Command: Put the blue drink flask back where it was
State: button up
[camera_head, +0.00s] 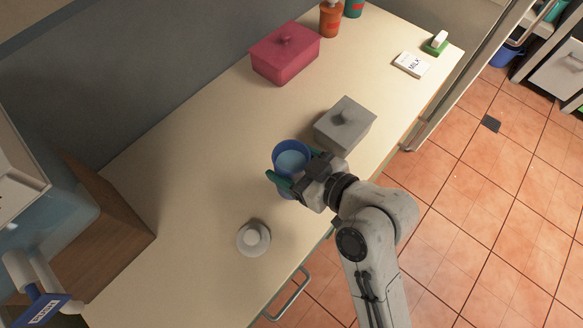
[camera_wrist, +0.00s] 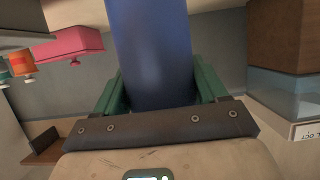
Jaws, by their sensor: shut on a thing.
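The blue drink flask (camera_head: 291,151) is over the middle of the counter in the head view, its round lighter top facing up. My gripper (camera_head: 296,172) is shut on it, with one green finger on each side. In the wrist view the blue flask (camera_wrist: 152,55) stands between the green fingers (camera_wrist: 160,95) and fills the upper middle. Its lower end is hidden by my gripper, so I cannot tell whether it touches the counter.
A grey lidded box (camera_head: 345,125) is close right of the flask. A pink box (camera_head: 285,53) stands behind. A small white round object (camera_head: 253,238) is front left. A milk card (camera_head: 411,63) lies far right. Bare counter (camera_head: 195,165) spreads left.

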jog(key=shift+f, duration=1.4)
jog(key=shift+f, duration=0.15)
jog(key=o, duration=1.5)
jog(key=shift+r+p, duration=0.25)
jog(key=shift+p, duration=0.05)
jog(key=b+v, duration=0.2)
jog(key=v, duration=1)
